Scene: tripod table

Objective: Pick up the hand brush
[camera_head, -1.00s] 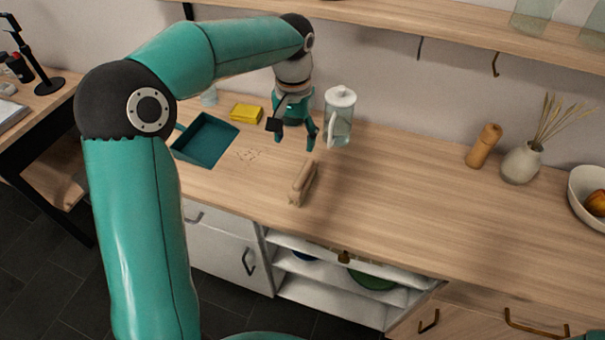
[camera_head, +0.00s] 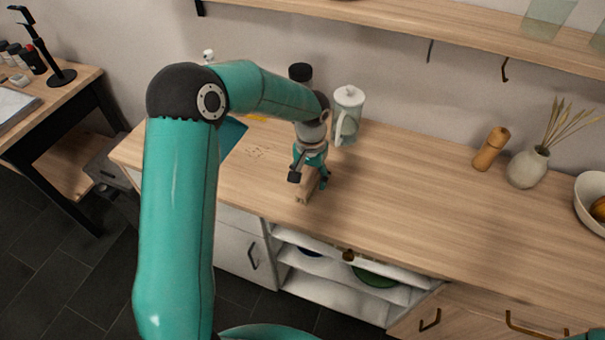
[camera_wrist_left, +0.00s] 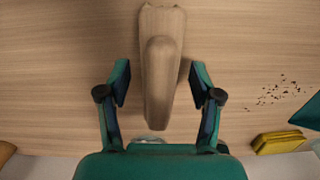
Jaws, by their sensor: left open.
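The hand brush (camera_head: 302,196) is light wood and lies on the wooden counter. In the head view my left gripper (camera_head: 311,184) is over it and hides most of it. In the left wrist view the brush (camera_wrist_left: 160,75) runs lengthwise between the two open fingers of my left gripper (camera_wrist_left: 160,88). A gap shows on each side, so no finger appears to touch it. How far the fingertips are above the counter I cannot tell. My right gripper is not in view.
A glass jug (camera_head: 347,115) with a white lid stands just behind the gripper. The teal dustpan (camera_head: 233,136) is partly hidden behind my left arm, near dark crumbs (camera_head: 257,152). A yellow sponge (camera_wrist_left: 278,142) lies beyond.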

